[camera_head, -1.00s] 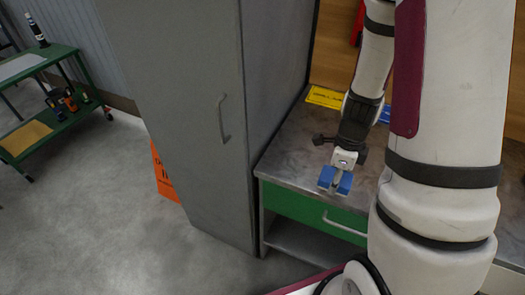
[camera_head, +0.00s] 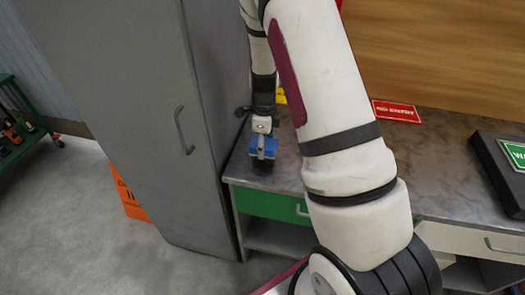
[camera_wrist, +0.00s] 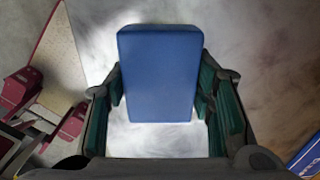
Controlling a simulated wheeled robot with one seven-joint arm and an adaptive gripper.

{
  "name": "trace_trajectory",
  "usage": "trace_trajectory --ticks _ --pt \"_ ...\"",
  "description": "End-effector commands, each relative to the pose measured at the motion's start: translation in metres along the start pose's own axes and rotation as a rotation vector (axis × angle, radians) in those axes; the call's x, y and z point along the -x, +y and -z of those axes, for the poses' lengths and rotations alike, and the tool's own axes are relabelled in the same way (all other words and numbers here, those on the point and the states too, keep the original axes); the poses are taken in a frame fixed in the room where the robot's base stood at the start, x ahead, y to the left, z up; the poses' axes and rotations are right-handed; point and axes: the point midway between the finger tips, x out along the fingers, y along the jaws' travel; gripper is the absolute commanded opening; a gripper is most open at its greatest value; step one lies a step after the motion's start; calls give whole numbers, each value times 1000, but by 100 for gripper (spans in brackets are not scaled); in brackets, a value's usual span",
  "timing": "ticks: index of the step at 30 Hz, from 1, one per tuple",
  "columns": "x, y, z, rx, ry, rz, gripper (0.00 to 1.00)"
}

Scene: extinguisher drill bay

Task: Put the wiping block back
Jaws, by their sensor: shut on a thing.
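The wiping block is a blue rectangular block (camera_wrist: 160,75), large in the wrist view between the green-padded fingers. My gripper (camera_wrist: 160,98) is shut on it, with a finger on each side. In the head view the blue block (camera_head: 263,147) hangs at the end of my gripper (camera_head: 262,138), over the left front part of the grey metal worktop (camera_head: 440,160). I cannot tell how far above the worktop it is. The block's underside is hidden.
A tall grey cabinet (camera_head: 120,100) with a shut door stands close left of my gripper. A red sign (camera_head: 396,111) lies on the worktop, and a black case with a green label (camera_head: 505,165) is at right. An orange sign (camera_head: 130,197) stands on the floor.

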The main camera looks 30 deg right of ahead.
Motion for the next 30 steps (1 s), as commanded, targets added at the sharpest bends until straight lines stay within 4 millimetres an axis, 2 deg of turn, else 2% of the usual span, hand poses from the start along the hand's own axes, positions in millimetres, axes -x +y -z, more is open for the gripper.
trace_trajectory --ticks 2,6,10,23,24,26,30 --pt "-1 -6 -7 3 -1 3 19" --pt "-21 -4 -5 0 1 -2 19" --pt "-33 -5 -5 1 0 0 19" --pt "-40 -6 -6 1 0 1 19" --pt "-39 -5 -6 1 0 1 58" --pt "-39 -5 -6 1 0 1 69" --pt "-38 -5 -6 1 0 1 69"
